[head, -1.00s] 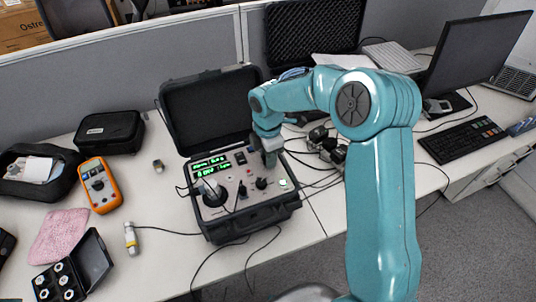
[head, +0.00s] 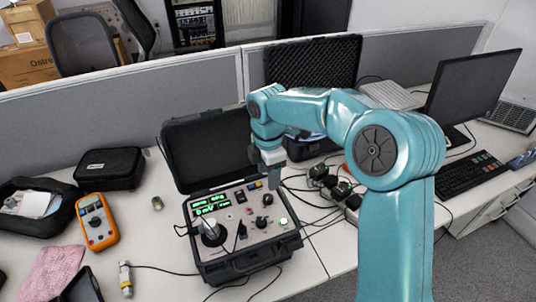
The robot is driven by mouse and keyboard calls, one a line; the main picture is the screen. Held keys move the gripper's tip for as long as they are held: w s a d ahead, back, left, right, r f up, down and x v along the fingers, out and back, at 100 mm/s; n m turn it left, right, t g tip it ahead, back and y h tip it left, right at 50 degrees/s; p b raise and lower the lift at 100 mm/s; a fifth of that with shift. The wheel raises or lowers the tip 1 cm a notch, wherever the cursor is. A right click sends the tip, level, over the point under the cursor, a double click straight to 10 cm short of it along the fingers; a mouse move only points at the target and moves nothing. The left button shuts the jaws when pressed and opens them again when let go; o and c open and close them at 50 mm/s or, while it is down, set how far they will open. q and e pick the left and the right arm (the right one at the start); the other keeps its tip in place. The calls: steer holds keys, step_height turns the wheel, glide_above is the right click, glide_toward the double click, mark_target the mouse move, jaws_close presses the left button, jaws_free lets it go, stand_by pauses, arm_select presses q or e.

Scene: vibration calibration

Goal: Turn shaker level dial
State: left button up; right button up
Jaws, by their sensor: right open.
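The shaker unit (head: 246,262) is an open black case with a light grey panel and lit green displays (head: 211,204). A black round shaker post (head: 212,233) stands at the panel's left. A small black dial (head: 267,199) is at the upper right of the panel, and another black dial (head: 261,222) is below it. A lit green button (head: 284,222) is at the right edge. My right gripper (head: 274,184) points down at the panel's back right, just behind and above the upper dial. It is open and appears apart from the dial. Dial labels are too small to read. My left gripper is out of view.
The raised case lid (head: 208,150) stands behind the panel. Cables and black adapters (head: 335,188) lie to the right. An orange multimeter (head: 97,222) and a small sensor with a cable (head: 126,280) lie to the left. A monitor (head: 475,90) is at far right.

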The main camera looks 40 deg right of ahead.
step_height(320, 180, up, 8)
steer(key=shift+f, duration=0.2)
stand_by(0.4)
